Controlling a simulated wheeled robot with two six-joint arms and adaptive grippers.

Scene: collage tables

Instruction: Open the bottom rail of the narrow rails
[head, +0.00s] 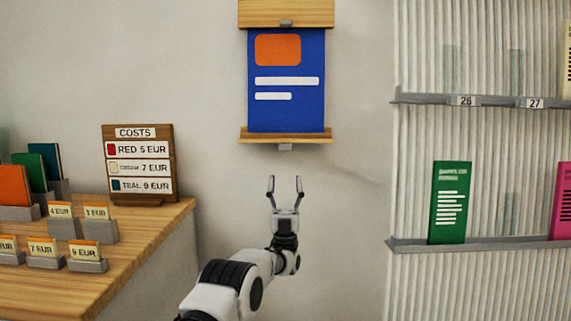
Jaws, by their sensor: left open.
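The narrow rails hold a blue poster (286,108) with an orange block and white bars against the wall. The wooden top rail (286,12) is at the upper edge of the head view, with a small grey tab at its lower middle. My left gripper (285,181) is below the bottom rail, fingers pointing up, open and empty, apart from the tab. My right gripper is not in view.
A wooden table (130,235) at left carries a costs sign (139,163), several price cards and coloured cards in grey holders. At right, a ribbed panel has grey ledges (480,243) with a green leaflet (450,203) and a pink one (562,202). The wall around the gripper is clear.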

